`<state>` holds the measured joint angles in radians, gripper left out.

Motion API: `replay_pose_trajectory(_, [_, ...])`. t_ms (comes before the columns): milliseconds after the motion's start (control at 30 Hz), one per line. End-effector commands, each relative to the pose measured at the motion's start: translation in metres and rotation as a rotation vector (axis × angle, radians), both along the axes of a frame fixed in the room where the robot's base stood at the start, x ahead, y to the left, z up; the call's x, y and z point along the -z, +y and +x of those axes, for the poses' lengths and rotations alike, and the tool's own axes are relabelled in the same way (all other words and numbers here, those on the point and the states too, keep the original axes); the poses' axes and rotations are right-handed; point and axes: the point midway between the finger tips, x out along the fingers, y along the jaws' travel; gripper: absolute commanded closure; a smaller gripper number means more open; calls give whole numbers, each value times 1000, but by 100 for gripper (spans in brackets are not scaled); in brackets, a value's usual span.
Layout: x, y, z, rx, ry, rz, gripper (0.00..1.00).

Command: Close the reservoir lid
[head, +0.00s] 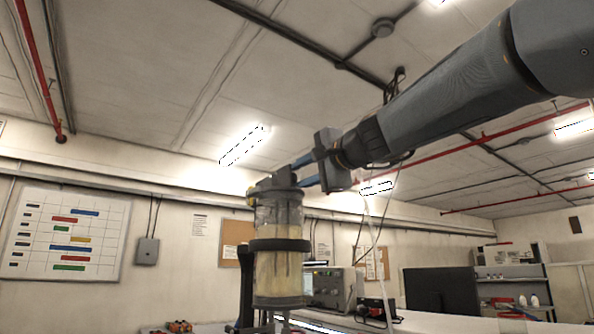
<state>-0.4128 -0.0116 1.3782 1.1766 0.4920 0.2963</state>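The reservoir (278,275) is an upright clear cylinder with pale yellowish contents and a dark band around its middle. A dark lid (270,185) sits at its top rim; I cannot tell from this angle whether it is fully seated. My gripper (289,175) reaches in from the right, with its two blue fingers apart and their tips at the right side of the lid's raised top. The tips overlap the lid in the picture. Whether they grip part of it is hidden.
A dark upright stand (246,285) is beside the reservoir on the left. A grey instrument box (332,288) and a black monitor (442,290) are behind on the right. Small orange items (179,326) lie low on the left.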

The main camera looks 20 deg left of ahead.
Motion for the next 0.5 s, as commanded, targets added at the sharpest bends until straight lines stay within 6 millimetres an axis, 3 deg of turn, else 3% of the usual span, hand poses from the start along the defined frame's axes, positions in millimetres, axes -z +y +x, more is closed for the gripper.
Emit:
replay_pose_trajectory(367, [1, 7, 6, 0, 0, -1, 72])
replay_pose_trajectory(500, [1, 7, 6, 0, 0, -1, 92])
